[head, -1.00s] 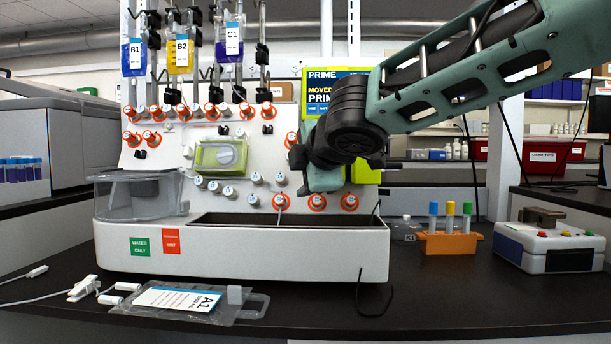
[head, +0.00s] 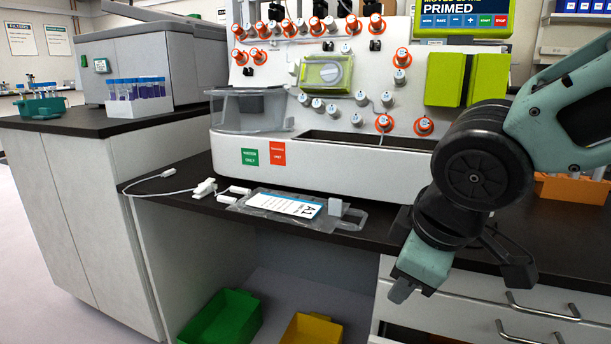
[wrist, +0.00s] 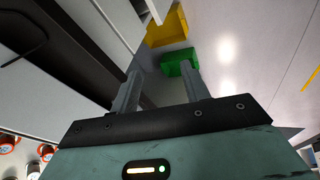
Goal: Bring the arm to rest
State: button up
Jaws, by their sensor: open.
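My gripper (head: 403,289) hangs at the right of the head view, pointing down in front of the counter's front edge. In the wrist view its two fingers (wrist: 160,70) stand apart with nothing between them. The arm is bent, with its dark round joint beside the right end of the cell processor (head: 340,155). The gripper is apart from the machine. The processor's display above it reads PRIMED.
A clear bag labelled A1 (head: 292,206) lies on the counter with its tubing. An orange rack (head: 572,190) is partly hidden behind my arm. Drawers with handles (head: 545,308) are below right. Green (head: 222,318) and yellow (head: 312,330) bins stand under the counter.

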jog(key=s+f+m+g, duration=0.2)
jog(key=s+f, duration=0.2)
jog(key=s, duration=0.3)
jog(key=s+f+m+g, duration=0.2)
jog(key=s+f+g, duration=0.15)
jog(key=s, duration=0.35)
notch_tip(320, 180, up, 30)
jog(key=p, duration=2.9)
jog(key=shift+f+t+p, duration=0.25)
jog(key=shift+t+p, duration=0.05)
jog(key=shift+t, duration=0.05)
jog(key=shift+d, duration=0.1)
